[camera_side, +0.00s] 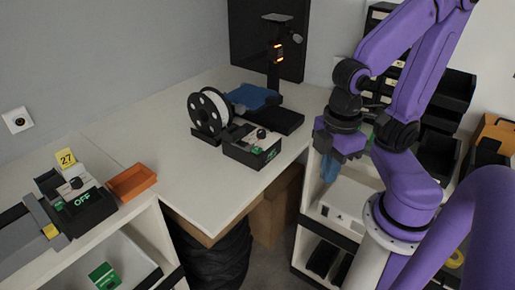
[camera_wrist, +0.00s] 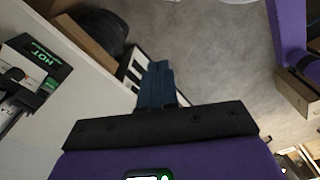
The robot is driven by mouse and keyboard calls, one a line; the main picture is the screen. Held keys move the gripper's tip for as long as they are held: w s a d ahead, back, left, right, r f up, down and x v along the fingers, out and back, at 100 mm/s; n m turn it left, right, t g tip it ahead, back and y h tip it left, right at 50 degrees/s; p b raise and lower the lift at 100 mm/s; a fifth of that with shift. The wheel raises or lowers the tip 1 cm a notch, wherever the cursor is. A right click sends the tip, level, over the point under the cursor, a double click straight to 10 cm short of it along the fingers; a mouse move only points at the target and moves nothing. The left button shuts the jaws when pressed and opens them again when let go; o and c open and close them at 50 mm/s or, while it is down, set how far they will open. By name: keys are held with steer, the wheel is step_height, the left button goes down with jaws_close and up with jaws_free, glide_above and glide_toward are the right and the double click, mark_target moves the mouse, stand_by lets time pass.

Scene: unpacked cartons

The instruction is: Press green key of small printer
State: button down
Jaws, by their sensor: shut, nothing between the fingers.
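A small black and grey device (camera_side: 252,146) with a dark knob and a green patch on its front stands on the white table beside a white spool; I take it to be the small printer. My gripper (camera_side: 329,170) hangs to the right of the table edge, apart from the device, with blue fingers pointing down. The fingers (camera_wrist: 156,84) are together and empty.
A similar device (camera_side: 82,202) with an OFF display sits at the left, by a yellow 27 sign (camera_side: 66,158) and an orange tray (camera_side: 132,181). A dark column (camera_side: 274,55) stands behind. The front middle of the table (camera_side: 190,180) is clear.

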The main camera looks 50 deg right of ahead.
stand_by(0.5)
step_height(320, 180, up, 2)
steer(key=r+m+t+y, duration=0.1)
steer(key=m+t+y, duration=0.45)
steer(key=m, duration=1.95)
glide_above(260, 147)
steer(key=g+y, duration=0.2)
steer(key=shift+f+g+y, duration=0.25)
steer(key=shift+g+y, duration=0.1)
steer(key=shift+s, duration=0.1)
steer(key=shift+f, duration=4.4)
steer(key=shift+f, duration=0.1)
steer(key=shift+f, duration=0.35)
